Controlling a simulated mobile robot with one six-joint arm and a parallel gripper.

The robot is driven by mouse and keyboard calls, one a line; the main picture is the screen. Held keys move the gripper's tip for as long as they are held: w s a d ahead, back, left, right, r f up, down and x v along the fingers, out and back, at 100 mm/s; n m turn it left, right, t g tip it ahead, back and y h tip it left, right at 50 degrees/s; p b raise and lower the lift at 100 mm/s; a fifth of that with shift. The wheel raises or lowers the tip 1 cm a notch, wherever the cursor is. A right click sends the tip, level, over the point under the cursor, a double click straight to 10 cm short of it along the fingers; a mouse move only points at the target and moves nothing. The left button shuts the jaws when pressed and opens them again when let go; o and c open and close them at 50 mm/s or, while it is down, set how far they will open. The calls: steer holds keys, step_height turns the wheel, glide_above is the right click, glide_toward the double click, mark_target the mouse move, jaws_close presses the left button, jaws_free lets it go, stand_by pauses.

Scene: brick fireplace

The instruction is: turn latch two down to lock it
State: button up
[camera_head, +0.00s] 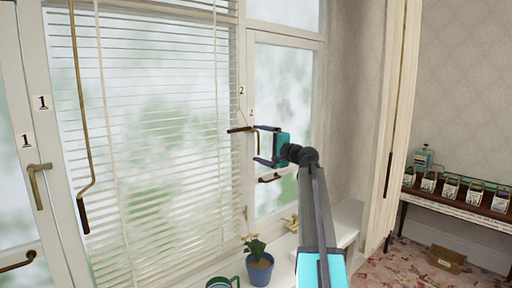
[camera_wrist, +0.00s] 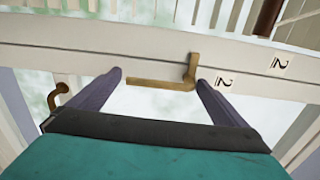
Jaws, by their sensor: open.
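Latch two (camera_wrist: 160,82) is an L-shaped brass handle on the white window frame (camera_wrist: 120,50). Its long arm points left in the wrist view, away from the "2" labels, which is downward along the post. In the head view latch two (camera_head: 257,143) shows small beside the post, below the labels. My gripper (camera_head: 260,146) is open in front of it. In the wrist view my gripper (camera_wrist: 158,78) has one finger at each end of the handle, the right one close to its pivot. I cannot tell whether either finger touches it.
Latch one (camera_head: 38,184) is at the far left. A brown-ended handle (camera_head: 240,130) is left of latch two; a window handle (camera_head: 270,179) is below. Blinds (camera_head: 150,130) cover the left pane. A potted plant (camera_head: 258,270) stands on the sill (camera_head: 345,222).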

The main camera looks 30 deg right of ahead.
steer(key=s+d+b, duration=0.2)
steer(key=s, duration=1.1)
steer(key=shift+s+b, duration=0.3)
steer(key=shift+b, duration=0.1)
